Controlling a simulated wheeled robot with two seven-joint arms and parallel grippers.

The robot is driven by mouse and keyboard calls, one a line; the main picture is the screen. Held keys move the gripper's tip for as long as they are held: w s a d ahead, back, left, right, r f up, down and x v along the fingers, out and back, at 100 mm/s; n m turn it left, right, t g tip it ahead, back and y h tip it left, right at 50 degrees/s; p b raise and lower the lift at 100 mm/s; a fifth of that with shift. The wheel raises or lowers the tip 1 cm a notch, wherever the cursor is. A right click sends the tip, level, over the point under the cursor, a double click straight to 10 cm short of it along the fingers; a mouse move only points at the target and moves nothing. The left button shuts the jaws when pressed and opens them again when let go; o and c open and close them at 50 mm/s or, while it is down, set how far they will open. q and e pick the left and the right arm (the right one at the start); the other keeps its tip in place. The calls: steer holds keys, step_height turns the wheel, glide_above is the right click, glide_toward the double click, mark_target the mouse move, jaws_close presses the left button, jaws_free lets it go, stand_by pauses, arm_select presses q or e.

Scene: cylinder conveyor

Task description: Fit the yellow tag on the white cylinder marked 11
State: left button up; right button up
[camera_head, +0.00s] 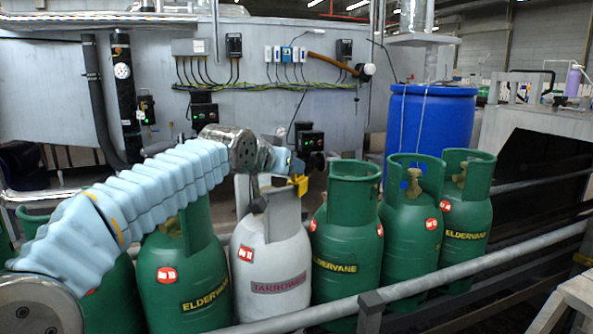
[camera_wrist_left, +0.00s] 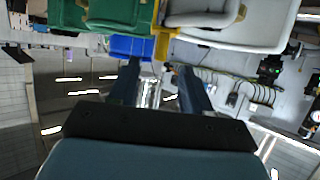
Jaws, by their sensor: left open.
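The white cylinder (camera_head: 272,262) stands upright in the row, with a red label that reads as No 11. It also shows in the wrist view (camera_wrist_left: 262,38). The yellow tag (camera_head: 300,184) is at the right side of the cylinder's collar; in the wrist view (camera_wrist_left: 162,46) it lies just beyond my fingertips, between the white and green cylinders. I cannot tell whether it is fixed to the collar. My left gripper (camera_head: 296,166) is just above the tag. In the wrist view its fingers (camera_wrist_left: 157,70) are apart with nothing clearly between them. My right gripper is not in view.
Green cylinders stand close on both sides, one left (camera_head: 185,268) and several right, the nearest (camera_head: 345,225). A metal rail (camera_head: 430,278) runs in front. A blue barrel (camera_head: 432,120) and a grey panel with cables (camera_head: 270,80) stand behind.

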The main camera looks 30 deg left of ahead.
arm_select(q)
steer(key=v, duration=0.5)
steer(key=shift+s+r, duration=0.15)
steer(key=shift+s, duration=0.15)
